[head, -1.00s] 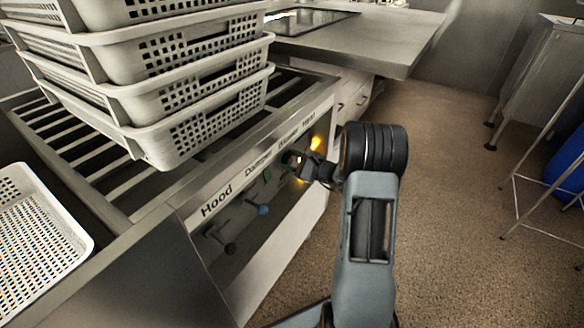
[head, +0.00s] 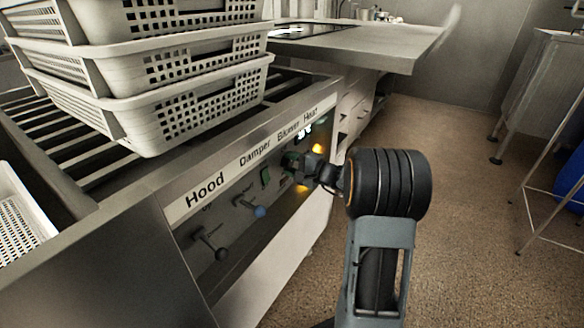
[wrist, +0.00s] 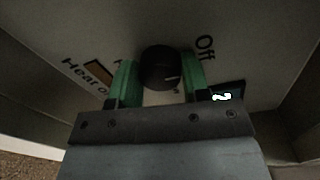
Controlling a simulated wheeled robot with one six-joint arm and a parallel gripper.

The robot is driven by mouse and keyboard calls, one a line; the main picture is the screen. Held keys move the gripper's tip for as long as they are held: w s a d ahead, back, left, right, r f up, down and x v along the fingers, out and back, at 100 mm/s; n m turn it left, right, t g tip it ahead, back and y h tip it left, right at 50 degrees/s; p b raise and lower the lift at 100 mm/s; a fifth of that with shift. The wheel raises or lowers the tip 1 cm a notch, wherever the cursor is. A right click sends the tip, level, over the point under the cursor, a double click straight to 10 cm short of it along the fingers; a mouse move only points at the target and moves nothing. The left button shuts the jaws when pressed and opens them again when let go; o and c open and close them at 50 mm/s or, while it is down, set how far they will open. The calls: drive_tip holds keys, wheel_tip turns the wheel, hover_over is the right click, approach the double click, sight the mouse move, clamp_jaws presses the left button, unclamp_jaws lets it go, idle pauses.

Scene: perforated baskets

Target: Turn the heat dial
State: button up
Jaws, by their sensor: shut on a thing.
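The heat dial (wrist: 160,68) is a round black knob with a pale pointer mark, on the panel in the wrist view. The word "Off" is printed beside it, and a small lit display (wrist: 222,97) shows a digit to its right. My gripper (wrist: 158,82) has green fingers on both sides of the dial and is shut on it. In the head view my gripper (head: 298,164) is at the panel under the "Heat" label (head: 310,113); the dial is hidden behind it there.
Stacked perforated baskets (head: 165,105) stand on the slatted top. An orange light (head: 317,148) glows near my gripper.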

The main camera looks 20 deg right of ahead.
drive_tip(key=shift+d, duration=0.1)
idle(0.3)
drive_tip(key=o, duration=0.9)
drive_tip(key=shift+s, duration=0.1)
drive_tip(key=shift+p+v, duration=2)
drive_tip(key=shift+v, duration=4.75)
drive_tip(key=shift+s, duration=0.1)
